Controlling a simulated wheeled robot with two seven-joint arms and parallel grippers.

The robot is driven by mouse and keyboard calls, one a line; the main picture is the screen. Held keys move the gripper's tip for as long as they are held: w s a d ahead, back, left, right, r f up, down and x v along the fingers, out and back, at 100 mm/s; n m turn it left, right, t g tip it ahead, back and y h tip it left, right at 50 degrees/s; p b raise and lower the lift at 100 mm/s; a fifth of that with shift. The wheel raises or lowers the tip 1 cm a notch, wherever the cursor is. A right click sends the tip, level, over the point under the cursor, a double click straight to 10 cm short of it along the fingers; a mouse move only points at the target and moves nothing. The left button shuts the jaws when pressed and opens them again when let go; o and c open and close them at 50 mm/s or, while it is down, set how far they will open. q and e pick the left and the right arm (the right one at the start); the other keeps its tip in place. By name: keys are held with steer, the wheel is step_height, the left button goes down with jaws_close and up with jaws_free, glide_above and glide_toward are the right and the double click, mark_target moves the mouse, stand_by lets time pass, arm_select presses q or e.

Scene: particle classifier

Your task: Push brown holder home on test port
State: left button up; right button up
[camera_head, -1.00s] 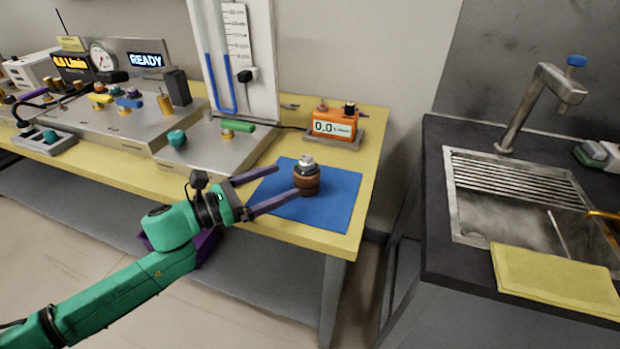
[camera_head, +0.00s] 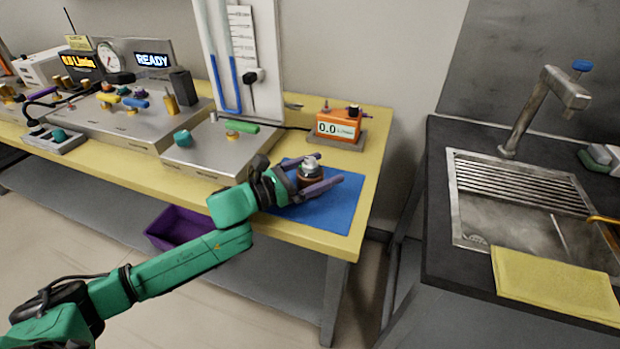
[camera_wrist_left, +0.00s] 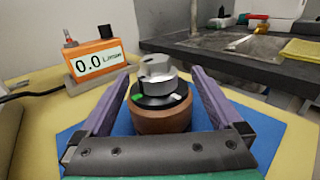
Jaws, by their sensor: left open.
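The brown holder (camera_head: 309,181), with a black collar and a silver top, stands upright on the blue mat (camera_head: 335,212). It also shows in the left wrist view (camera_wrist_left: 160,118). My left gripper (camera_head: 330,172) is open, with its purple fingers on either side of the holder. In the left wrist view a gap shows between each finger and the holder. A metal plate with a green-handled valve (camera_head: 240,127) and a teal knob (camera_head: 182,137) lies left of the mat. I cannot tell which fitting is the test port. My right gripper is not in view.
An orange meter (camera_head: 338,126) reading 0.0 stands behind the mat. A tall panel with blue tubes (camera_head: 238,60) rises at the back. A large instrument panel (camera_head: 125,122) fills the left. A sink (camera_head: 515,215) is at the right, beyond a gap.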

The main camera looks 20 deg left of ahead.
arm_select(q)
steer(key=c, duration=1.5)
jaws_close()
steer(key=shift+r, duration=0.15)
